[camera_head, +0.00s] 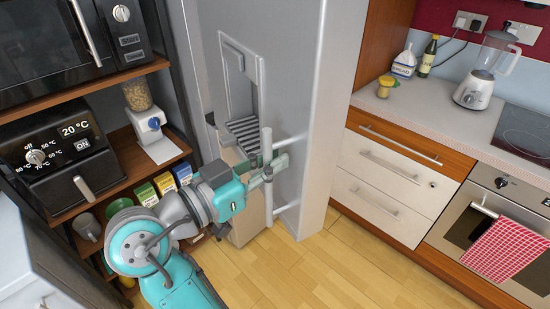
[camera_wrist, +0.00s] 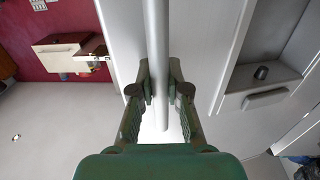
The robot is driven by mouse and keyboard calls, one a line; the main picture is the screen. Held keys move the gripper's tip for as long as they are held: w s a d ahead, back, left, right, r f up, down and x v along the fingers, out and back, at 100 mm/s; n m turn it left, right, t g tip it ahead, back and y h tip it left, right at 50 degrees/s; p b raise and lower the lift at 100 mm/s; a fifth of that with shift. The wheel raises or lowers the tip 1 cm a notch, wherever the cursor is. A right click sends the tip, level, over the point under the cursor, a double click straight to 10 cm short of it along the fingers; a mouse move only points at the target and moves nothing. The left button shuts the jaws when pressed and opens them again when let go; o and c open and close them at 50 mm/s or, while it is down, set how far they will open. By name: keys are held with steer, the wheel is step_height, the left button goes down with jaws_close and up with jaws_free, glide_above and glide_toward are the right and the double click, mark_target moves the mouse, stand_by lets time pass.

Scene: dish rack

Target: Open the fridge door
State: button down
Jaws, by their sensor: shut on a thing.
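The grey fridge door (camera_head: 310,110) stands in the middle of the head view, with a recessed dispenser (camera_head: 238,75) on its face. A vertical bar handle (camera_head: 268,205) stands off the door on short mounts. My gripper (camera_head: 266,172) is shut on the handle bar, at about its middle. In the wrist view the handle (camera_wrist: 157,40) runs between the two fingers of my gripper (camera_wrist: 160,88), and the door (camera_wrist: 205,40) lies behind it. I cannot tell clearly whether the door stands ajar.
A shelf unit (camera_head: 125,150) with a microwave (camera_head: 65,40) and an air fryer (camera_head: 60,150) stands close on the left. A counter with drawers (camera_head: 385,180) and an oven (camera_head: 500,215) is on the right. The wooden floor (camera_head: 350,265) in front is clear.

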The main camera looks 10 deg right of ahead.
steer(key=shift+s+f, duration=0.1)
steer(key=shift+s, duration=0.05)
steer(key=c, duration=1.1)
jaws_free()
steer(key=shift+c, duration=0.2)
steer(key=v, duration=1.2)
steer(key=shift+d, duration=0.1)
